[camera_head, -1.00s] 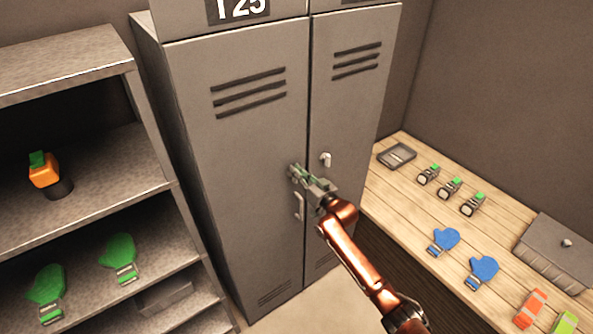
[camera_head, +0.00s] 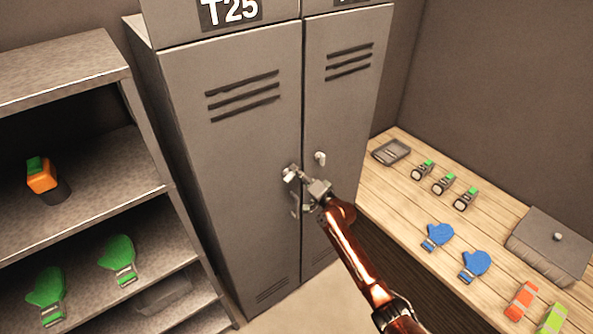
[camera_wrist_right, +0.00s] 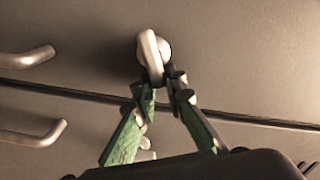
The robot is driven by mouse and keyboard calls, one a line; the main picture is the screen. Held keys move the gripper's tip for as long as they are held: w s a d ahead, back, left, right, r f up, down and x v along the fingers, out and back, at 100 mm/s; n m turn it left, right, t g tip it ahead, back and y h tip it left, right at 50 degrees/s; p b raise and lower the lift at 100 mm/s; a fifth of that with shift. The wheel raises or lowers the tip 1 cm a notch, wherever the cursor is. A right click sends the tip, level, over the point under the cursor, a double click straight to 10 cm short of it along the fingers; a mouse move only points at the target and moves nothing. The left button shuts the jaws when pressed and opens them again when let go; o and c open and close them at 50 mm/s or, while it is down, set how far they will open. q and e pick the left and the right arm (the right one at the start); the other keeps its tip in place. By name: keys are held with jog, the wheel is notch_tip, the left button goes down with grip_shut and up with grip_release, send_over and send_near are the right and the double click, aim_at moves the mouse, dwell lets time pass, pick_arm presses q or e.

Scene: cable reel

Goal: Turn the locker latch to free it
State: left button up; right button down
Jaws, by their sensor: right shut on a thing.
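The grey locker (camera_head: 235,150) stands in the middle of the head view with both doors shut. Its latch (camera_head: 289,173) is a small silver knob on the left door, near the seam. In the right wrist view the latch (camera_wrist_right: 151,55) shows as a silver oval lever on a round base. My right gripper (camera_head: 299,180) is at the latch; its green-sided fingers (camera_wrist_right: 163,85) are shut on the lever's end. The fingertips partly hide the lever. My left gripper is not in view.
A second silver knob (camera_head: 320,158) sits on the right door. Door handles (camera_wrist_right: 32,134) are beside the latch. Metal shelves (camera_head: 75,75) with green mitts stand left; a wooden bench (camera_head: 400,200) with blue mitts and a grey box (camera_head: 550,245) stands right.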

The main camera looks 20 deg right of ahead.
jog(key=f+m, duration=0.1)
jog(key=m, duration=0.1)
jog(key=f+m+p, duration=0.1)
jog(key=m, duration=0.1)
jog(key=shift+s+a+m, duration=0.1)
jog(key=shift+a+m, duration=0.3)
dwell(0.4)
jog(key=c, duration=2.2)
grip_release()
jog(key=shift+o, duration=1.2)
jog(key=shift+a+r, duration=0.15)
jog(key=shift+a, duration=0.05)
jog(key=shift+d, duration=0.4)
jog(key=v, duration=1.1)
jog(key=shift+s, duration=0.35)
